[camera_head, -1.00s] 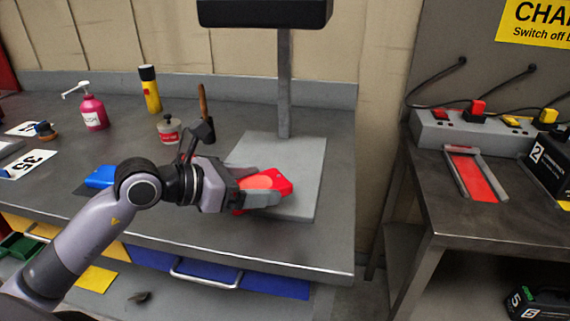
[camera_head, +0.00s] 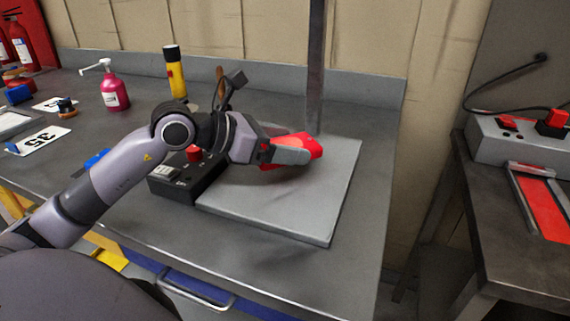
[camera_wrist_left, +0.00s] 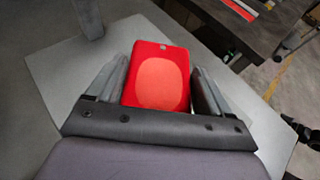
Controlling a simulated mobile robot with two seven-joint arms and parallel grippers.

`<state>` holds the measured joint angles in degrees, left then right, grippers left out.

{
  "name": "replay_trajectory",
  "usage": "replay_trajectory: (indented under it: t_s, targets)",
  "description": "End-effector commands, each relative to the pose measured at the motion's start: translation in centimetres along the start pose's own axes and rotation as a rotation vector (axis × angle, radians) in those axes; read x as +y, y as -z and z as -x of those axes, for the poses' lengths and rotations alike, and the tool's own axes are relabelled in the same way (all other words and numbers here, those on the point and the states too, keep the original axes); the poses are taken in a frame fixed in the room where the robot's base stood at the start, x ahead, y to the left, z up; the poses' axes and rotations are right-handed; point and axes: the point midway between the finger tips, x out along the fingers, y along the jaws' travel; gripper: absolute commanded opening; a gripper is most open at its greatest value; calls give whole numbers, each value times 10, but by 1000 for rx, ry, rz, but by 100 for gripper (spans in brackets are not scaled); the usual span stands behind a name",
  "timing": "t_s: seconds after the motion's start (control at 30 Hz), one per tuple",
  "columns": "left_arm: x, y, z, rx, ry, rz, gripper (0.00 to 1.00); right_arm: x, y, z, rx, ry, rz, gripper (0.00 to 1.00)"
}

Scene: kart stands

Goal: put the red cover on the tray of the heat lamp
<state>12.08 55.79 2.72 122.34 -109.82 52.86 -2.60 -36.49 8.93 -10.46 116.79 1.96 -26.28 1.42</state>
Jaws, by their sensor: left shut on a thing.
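The red cover (camera_head: 309,145), with a paler oval on its face, is held in my left gripper (camera_head: 292,152). In the left wrist view the cover (camera_wrist_left: 160,80) sits between the two fingers of the gripper (camera_wrist_left: 160,88), which are shut on its sides. The heat lamp's flat grey tray (camera_head: 290,207) lies below, and the cover is over its back part. I cannot tell whether the cover touches the tray. The lamp's post (camera_head: 316,70) rises behind the cover, and the lamp head is out of view.
A black control box with a red knob (camera_head: 194,154) stands at the tray's left, partly behind my arm. A pink bottle (camera_head: 115,92) and a yellow torch (camera_head: 175,72) stand at the back left. A second bench (camera_head: 490,225) is at right, across a gap.

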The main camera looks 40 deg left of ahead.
Motion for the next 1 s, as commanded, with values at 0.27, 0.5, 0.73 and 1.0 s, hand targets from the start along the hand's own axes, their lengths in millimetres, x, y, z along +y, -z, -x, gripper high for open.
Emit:
replay_trajectory:
  t_s: [0.27,0.5,0.73,1.0]
  targets:
    - [0,27,-11,0,1,4,45,-1,-2,-2,1,2,-6,43]
    - [0,37,-16,-4,-1,-1,45,-2,-2,-2,1,2,-9,43]
    - [0,42,-17,-3,-1,-1,45,-2,-5,-5,2,3,-8,43]
    - [0,40,-17,-2,0,0,100,-2,-3,-4,2,3,-8,43]
